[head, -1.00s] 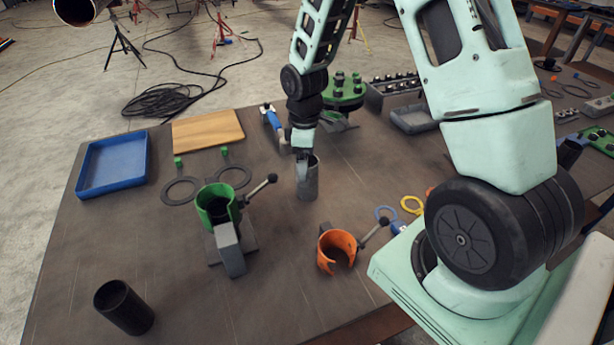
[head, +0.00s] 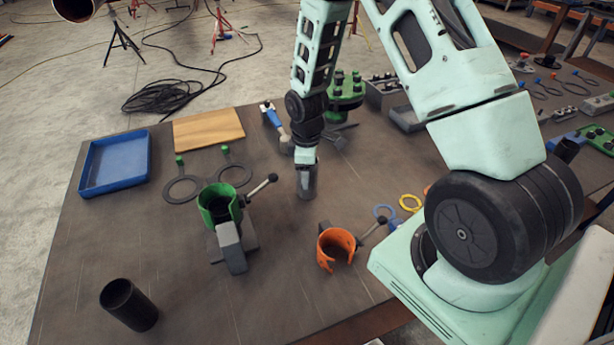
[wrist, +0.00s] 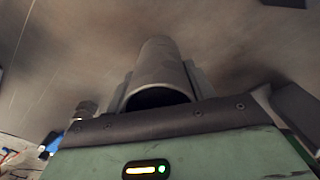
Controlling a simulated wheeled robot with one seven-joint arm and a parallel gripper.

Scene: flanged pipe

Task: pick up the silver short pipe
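The silver short pipe (head: 306,188) stands upright on the table near its middle, a plain grey tube. My gripper (head: 305,170) points down at it, and its fingers reach along the pipe's upper part. In the wrist view the pipe (wrist: 160,72) lies between my two fingers (wrist: 162,88), its dark open end facing the camera. The fingers are very close to its sides; whether they touch or grip it I cannot tell. The pipe's top is hidden by my gripper in the head view.
A green clamp holder (head: 217,203) stands left of the pipe and an orange one (head: 336,248) in front. A black pipe (head: 129,305) stands front left. A blue tray (head: 115,163), a wooden board (head: 208,129) and a blue-handled tool (head: 273,120) lie behind. The front middle of the table is clear.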

